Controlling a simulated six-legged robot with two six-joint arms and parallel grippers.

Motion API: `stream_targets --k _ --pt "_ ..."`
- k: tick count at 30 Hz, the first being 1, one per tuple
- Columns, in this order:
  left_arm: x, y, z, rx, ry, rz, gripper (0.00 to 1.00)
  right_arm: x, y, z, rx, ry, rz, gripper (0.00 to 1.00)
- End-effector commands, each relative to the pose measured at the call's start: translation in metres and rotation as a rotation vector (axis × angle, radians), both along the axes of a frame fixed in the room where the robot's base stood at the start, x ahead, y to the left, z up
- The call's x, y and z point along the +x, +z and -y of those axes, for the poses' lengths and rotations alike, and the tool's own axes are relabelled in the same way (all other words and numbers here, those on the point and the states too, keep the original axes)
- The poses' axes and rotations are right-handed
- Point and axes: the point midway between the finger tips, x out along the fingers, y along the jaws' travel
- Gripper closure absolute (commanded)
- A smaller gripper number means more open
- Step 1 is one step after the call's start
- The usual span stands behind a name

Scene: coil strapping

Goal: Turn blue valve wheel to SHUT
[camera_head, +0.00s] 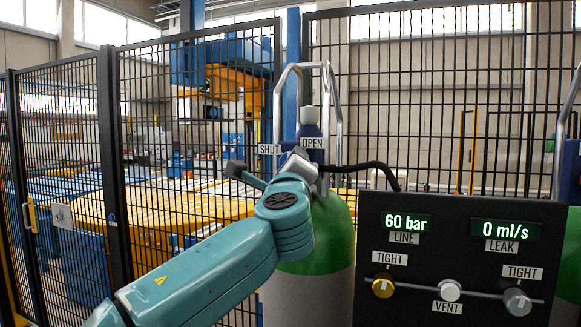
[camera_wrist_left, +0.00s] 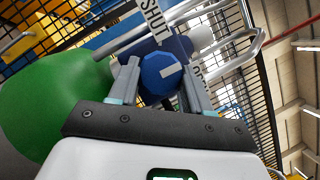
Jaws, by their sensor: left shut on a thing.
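The blue valve wheel (camera_wrist_left: 154,84) shows in the wrist view between the two fingers of my left gripper (camera_wrist_left: 160,88), with a pale mark on its face. My left gripper is shut on it. In the head view my left gripper (camera_head: 299,168) is at the top of the green-shouldered gas cylinder (camera_head: 335,225), and my wrist hides most of the wheel. The SHUT label (camera_head: 269,149) is on the left of the valve and the OPEN label (camera_head: 313,143) on the right. The SHUT label (camera_wrist_left: 154,18) also shows in the wrist view. My right gripper is not in view.
A dark panel (camera_head: 375,315) at the right reads 60 bar LINE and 0 ml/s LEAK, with a brass knob (camera_head: 383,285) and two grey-white knobs. A black hose (camera_head: 365,166) runs right from the valve. Metal rails (camera_head: 333,88) rise behind it. Mesh fencing stands behind.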

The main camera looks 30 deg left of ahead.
Motion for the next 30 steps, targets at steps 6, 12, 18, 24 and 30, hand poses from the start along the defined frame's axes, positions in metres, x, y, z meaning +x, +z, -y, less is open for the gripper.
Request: stream_targets --k 6,12,18,24,30 --pt "0.000 0.004 0.001 -0.200 0.001 0.050 0.82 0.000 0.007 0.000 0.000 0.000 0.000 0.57" --pt "0.000 0.006 0.001 -0.386 0.001 0.095 0.82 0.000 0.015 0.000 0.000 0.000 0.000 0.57" --pt "0.000 0.008 0.001 -0.570 0.002 0.138 0.82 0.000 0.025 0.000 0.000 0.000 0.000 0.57" --pt "0.000 0.010 0.001 -0.744 0.001 0.182 0.82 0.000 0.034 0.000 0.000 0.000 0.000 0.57" --pt "0.000 0.009 0.001 -0.887 0.003 0.214 0.82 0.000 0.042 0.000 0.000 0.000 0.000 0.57"
